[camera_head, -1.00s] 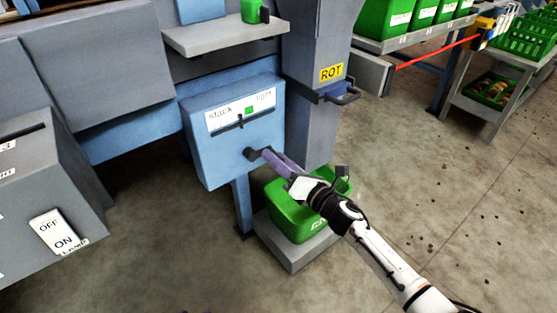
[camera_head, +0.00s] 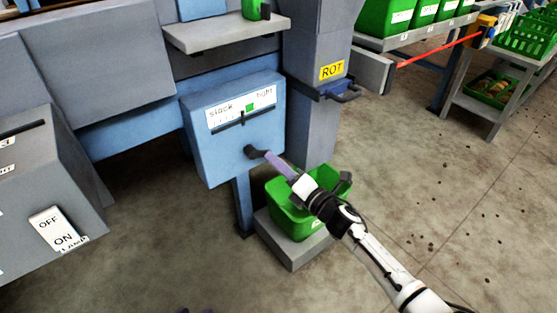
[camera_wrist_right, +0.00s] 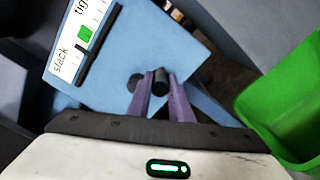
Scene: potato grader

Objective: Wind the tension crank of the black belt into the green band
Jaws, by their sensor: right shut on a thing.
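The tension crank (camera_head: 252,152) is a small dark crank on the front of a blue box (camera_head: 215,155). My right gripper (camera_head: 272,159) reaches it from the lower right. In the right wrist view its purple fingers (camera_wrist_right: 160,88) are shut on the dark crank handle (camera_wrist_right: 160,78), with the hub just left of it. The white scale (camera_head: 225,116) above reads slack to tight and carries a green band (camera_head: 250,107). The dark pointer (camera_head: 243,117) appears just on the slack side of the band. Purple tips of my left gripper (camera_head: 196,310) barely show at the bottom edge.
A green crate (camera_head: 285,218) stands on a grey block below the right gripper. A grey chute with a yellow ROT label (camera_head: 331,70) and a dark handle (camera_head: 345,94) is right of the box. An OFF/ON switch panel (camera_head: 58,230) is at left.

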